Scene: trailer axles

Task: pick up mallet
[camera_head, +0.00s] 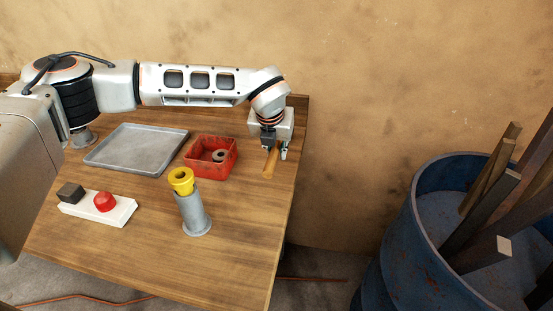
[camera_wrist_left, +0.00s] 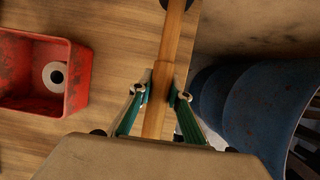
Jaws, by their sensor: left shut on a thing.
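The mallet's wooden handle (camera_head: 269,163) shows below my left gripper (camera_head: 277,150) at the right edge of the table in the head view. In the left wrist view the handle (camera_wrist_left: 171,45) runs up the picture between the fingertips of my left gripper (camera_wrist_left: 163,95). The gripper is shut on the handle. A dark part, seemingly the mallet's head (camera_wrist_left: 176,4), is cut off at the top edge of that view. I cannot tell whether the mallet touches the table. My right gripper is not in view.
A red bin (camera_head: 213,170) with a grey ring (camera_head: 219,155) stands left of the gripper. A grey tray (camera_head: 126,137), a grey post (camera_head: 193,214) with a yellow ring (camera_head: 181,180), and a button box (camera_head: 121,211) share the table. A blue barrel (camera_head: 407,234) with boards stands right.

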